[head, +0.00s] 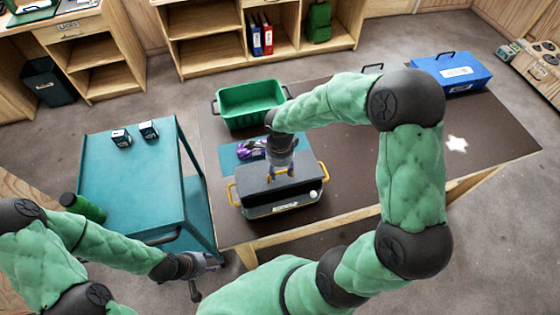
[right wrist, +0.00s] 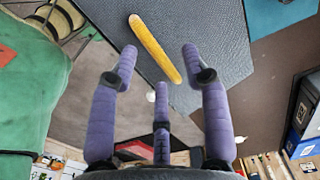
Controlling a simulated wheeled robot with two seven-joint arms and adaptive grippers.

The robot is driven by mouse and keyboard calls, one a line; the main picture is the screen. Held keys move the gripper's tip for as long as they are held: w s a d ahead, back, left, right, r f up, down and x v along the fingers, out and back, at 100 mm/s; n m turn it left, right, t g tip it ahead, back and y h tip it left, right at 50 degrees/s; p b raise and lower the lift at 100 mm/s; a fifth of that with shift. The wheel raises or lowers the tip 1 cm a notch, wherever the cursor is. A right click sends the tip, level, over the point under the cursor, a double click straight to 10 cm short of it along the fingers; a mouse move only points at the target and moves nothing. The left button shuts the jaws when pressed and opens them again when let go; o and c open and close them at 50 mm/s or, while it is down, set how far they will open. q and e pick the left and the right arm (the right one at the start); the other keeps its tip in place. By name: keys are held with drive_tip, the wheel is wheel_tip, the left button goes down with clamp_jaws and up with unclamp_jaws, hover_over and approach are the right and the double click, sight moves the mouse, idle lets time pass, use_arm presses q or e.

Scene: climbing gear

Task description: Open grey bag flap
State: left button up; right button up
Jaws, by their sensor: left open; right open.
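The grey bag (head: 283,209) stands on the brown table, with yellow handles at its sides. Its grey flap (head: 255,183) covers the top, and a dark gap shows along the front below the flap's edge. The flap fills the upper middle of the right wrist view (right wrist: 205,40), with a yellow strip (right wrist: 155,48) on it. My right gripper (head: 280,170) is just above the flap; its purple fingers (right wrist: 160,70) are spread and empty near the strip. Contact cannot be told. My left gripper (head: 195,290) is open and empty, low beside the teal cart, away from the bag.
A green crate (head: 250,121) stands behind the bag, and purple gear (head: 250,149) lies on a blue mat between them. A blue case (head: 450,88) is at the table's far right. The teal cart (head: 140,190) stands left, with two small boxes. The table's right middle is mostly clear.

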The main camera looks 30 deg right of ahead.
drive_tip(key=shift+f, duration=0.75)
clamp_jaws()
drive_tip(key=shift+w+d+r+p, duration=0.25)
drive_tip(key=shift+w+r+p, duration=0.15)
drive_tip(key=shift+w+r, duration=0.6)
